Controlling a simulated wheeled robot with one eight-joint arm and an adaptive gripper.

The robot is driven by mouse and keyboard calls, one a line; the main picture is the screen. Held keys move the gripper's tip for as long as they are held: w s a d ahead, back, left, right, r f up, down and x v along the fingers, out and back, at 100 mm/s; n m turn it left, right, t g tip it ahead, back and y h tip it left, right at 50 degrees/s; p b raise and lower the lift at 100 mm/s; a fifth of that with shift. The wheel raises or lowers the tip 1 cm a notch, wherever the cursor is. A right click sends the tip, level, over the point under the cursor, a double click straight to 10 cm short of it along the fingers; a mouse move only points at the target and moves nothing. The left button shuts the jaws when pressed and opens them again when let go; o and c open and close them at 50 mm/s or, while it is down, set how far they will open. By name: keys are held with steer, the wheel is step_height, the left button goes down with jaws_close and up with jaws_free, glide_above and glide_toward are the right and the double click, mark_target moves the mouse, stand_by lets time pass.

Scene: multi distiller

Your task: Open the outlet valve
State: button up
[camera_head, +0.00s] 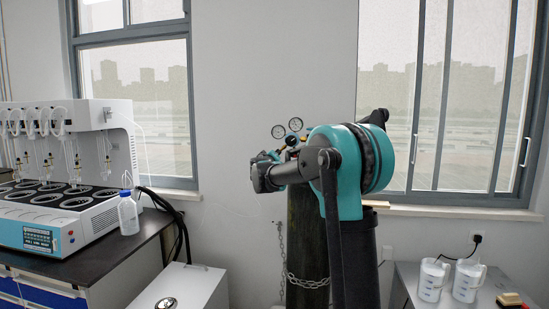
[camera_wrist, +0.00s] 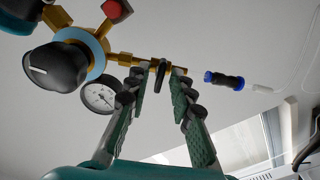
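In the wrist view, a brass regulator (camera_wrist: 101,38) carries a large black knob (camera_wrist: 56,67) and a round gauge (camera_wrist: 99,97). A brass outlet tube runs right from it, with a small black handle (camera_wrist: 160,76), which looks like the outlet valve. My gripper (camera_wrist: 158,80) is open, its green fingers on either side of this handle with visible gaps. I cannot tell the depth between fingertips and handle. In the head view, two gauges (camera_head: 295,124) show above the gas cylinder (camera_head: 301,220); my arm hides the valve and the fingertips there.
A blue-black hose connector (camera_wrist: 224,80) lies right of the outlet tube. A chain (camera_head: 307,281) crosses the cylinder. Two measuring jugs (camera_head: 432,280) stand on the right table. Windows are behind.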

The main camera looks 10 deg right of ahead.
jaws_close()
steer(key=shift+n, duration=0.4)
steer(key=n, duration=1.7)
steer(key=shift+f, duration=0.15)
stand_by(0.4)
